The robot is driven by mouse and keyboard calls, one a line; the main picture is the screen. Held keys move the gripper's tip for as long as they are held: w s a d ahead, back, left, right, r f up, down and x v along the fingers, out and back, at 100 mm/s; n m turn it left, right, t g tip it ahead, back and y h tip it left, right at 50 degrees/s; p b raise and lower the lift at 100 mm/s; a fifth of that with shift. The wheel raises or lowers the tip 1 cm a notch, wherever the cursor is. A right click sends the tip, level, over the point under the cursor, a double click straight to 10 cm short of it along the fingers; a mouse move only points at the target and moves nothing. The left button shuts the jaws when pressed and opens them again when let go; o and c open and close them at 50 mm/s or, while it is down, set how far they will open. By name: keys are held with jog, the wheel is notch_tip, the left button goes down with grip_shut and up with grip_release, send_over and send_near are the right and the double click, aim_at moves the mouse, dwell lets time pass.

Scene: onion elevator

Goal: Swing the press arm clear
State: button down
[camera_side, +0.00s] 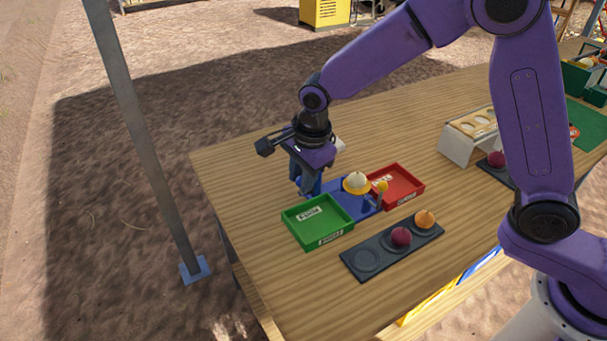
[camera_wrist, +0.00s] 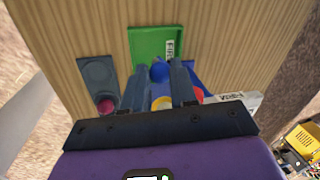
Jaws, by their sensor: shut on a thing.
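A blue device (camera_side: 345,195) stands on the wooden table between a green tray and a red tray. My gripper (camera_side: 308,185) is low at the device's left end, pointing down. In the wrist view, a round blue part (camera_wrist: 158,70), which looks like the end of the press arm, lies between my gripper's fingertips (camera_wrist: 156,66). My gripper is shut on it. The rest of the press arm is mostly hidden by my fingers.
The green tray (camera_side: 313,240) is close in front of my gripper; the red tray (camera_side: 414,194) is right of the device. A dark holder (camera_side: 350,263) bears a purple onion (camera_side: 401,236) and a yellow one (camera_side: 424,219). The table's left end is bare.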

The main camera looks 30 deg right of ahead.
jog(key=shift+w+a, duration=0.1)
jog(key=c, duration=0.9)
grip_release()
jog(key=shift+r, duration=0.1)
jog(key=s+r, duration=0.1)
jog(key=r, duration=0.4)
jog(key=s+r, duration=0.1)
jog(key=r, duration=0.5)
jog(key=s+r, duration=0.1)
jog(key=r, duration=0.5)
jog(key=shift+s+d, duration=0.2)
jog(key=shift+d, duration=0.15)
